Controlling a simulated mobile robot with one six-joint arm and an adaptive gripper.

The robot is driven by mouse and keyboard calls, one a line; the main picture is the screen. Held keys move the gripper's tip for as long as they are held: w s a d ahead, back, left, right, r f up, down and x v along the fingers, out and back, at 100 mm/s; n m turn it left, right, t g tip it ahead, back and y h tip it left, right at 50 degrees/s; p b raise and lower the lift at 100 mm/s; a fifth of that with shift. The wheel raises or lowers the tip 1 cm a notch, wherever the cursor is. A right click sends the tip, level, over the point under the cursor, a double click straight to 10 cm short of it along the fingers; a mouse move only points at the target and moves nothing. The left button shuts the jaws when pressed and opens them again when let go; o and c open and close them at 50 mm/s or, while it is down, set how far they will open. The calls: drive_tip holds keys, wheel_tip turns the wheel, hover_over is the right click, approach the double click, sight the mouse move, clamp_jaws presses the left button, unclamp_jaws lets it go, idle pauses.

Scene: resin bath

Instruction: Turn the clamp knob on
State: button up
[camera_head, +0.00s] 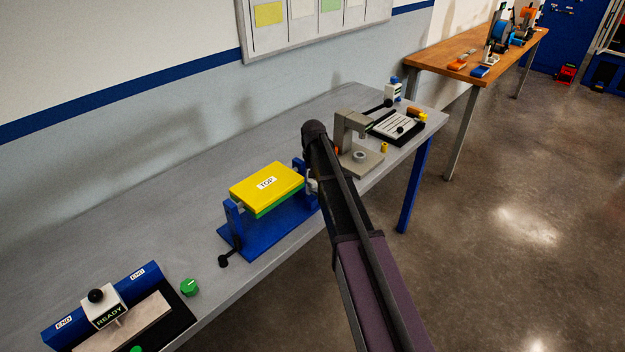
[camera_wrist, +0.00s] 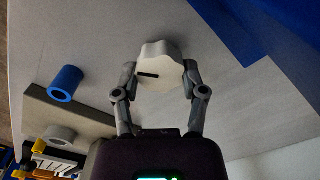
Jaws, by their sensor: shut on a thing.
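In the wrist view a pale, lobed knob (camera_wrist: 163,60) with a dark line mark sits between the two fingers of my gripper (camera_wrist: 160,82). The fingers are closed on its two sides. In the head view the knob is at the right side of a blue stand (camera_head: 262,232), where a small pale part shows beside my arm. My arm hides most of the gripper there. The stand holds a flat yellow-over-green block (camera_head: 266,188) labelled TOP, level between its posts. A black crank handle (camera_head: 224,260) is on the stand's left end.
A grey fixture (camera_head: 363,158) stands right of my arm, with a black slotted tray (camera_head: 397,127) beyond. A blue cylinder (camera_wrist: 66,82) is left of the knob in the wrist view. A green knob (camera_head: 189,287) and a READY device (camera_head: 103,307) are at the left.

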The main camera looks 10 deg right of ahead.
drive_tip(key=shift+s, duration=0.15)
drive_tip(key=o, duration=1.1)
drive_tip(key=shift+o, duration=0.2)
wheel_tip(320, 180, up, 14)
drive_tip(key=n+p, duration=0.6)
drive_tip(key=p, duration=0.8)
drive_tip(key=shift+f, duration=0.1)
wheel_tip(320, 180, down, 14)
drive_tip(key=b, duration=1.3)
drive_tip(key=shift+r+b, duration=0.2)
drive_tip(key=shift+b, duration=0.2)
